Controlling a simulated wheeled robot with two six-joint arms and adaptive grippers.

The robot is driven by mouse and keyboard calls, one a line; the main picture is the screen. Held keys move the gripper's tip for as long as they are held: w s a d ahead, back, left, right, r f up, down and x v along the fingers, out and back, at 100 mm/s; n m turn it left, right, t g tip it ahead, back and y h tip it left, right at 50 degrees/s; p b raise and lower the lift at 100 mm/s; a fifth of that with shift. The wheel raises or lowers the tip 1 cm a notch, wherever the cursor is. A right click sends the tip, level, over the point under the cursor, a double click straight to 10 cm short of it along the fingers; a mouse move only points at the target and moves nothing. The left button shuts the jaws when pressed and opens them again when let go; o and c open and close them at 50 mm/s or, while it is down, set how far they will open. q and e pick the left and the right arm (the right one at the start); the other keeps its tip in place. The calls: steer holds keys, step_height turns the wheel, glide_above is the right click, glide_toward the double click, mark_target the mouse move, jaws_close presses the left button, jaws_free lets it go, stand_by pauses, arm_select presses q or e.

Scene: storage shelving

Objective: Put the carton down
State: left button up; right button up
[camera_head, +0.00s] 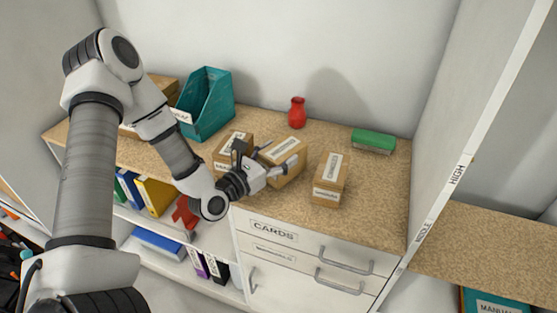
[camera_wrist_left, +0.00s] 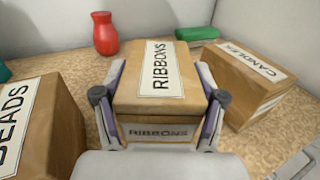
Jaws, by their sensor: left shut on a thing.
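The ribbons carton (camera_head: 287,169) is a brown box with white labels. In the left wrist view, the ribbons carton (camera_wrist_left: 153,105) is between the two fingers of my left gripper (camera_wrist_left: 158,112), its label reading RIBBONS. My left gripper (camera_head: 270,165) is shut on it at the cork-coloured counter top. I cannot tell whether its base touches the counter. The candles carton (camera_wrist_left: 242,82) stands to its right, apart from the finger, and the beads carton (camera_wrist_left: 40,125) stands close on its left. My right gripper is not in view.
A red vase (camera_head: 297,112) and a green box (camera_head: 373,141) stand at the back of the counter (camera_head: 375,190). A teal file holder (camera_head: 208,103) stands left. A tall white partition (camera_head: 455,120) bounds the right side. Drawers (camera_head: 300,250) are below the front edge.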

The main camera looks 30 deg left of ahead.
arm_select(q)
steer(key=shift+f, duration=0.5)
steer(key=shift+w+f, duration=0.1)
steer(key=shift+w, duration=0.05)
steer(key=shift+f, duration=0.1)
steer(key=o, duration=1.5)
steer(key=shift+d, duration=0.1)
